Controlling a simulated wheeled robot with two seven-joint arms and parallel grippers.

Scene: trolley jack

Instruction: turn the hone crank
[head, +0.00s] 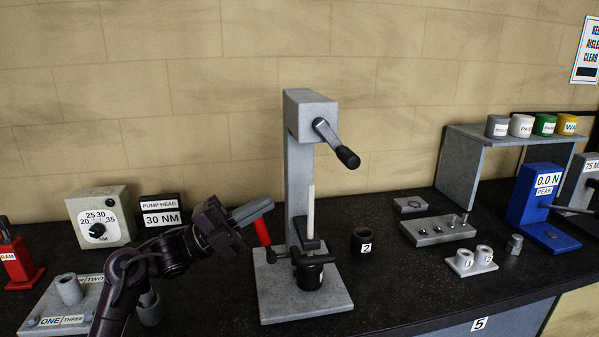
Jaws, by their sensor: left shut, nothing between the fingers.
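The hone stand (300,170) rises from a grey base plate (305,302) in the middle of the bench. Its crank (331,138) is on the head, with the arm slanting down to the right and a black grip (347,157) at its end. A pale rod hangs below the head, above a dark cylinder (310,275) in a clamp on the base. My left gripper (240,224) is shut and empty, left of the column and well below the crank, not touching it. A grey bar and a red piece (262,231) show at its tip; I cannot tell what they belong to. My right gripper is out of view.
A dial box (104,215) and pump head sign (160,212) stand at left. Right of the stand are a cylinder marked 2 (362,241), a pin block (437,230), a blue gauge (537,195) and a shelf (462,168) with several cups. Space around the crank is clear.

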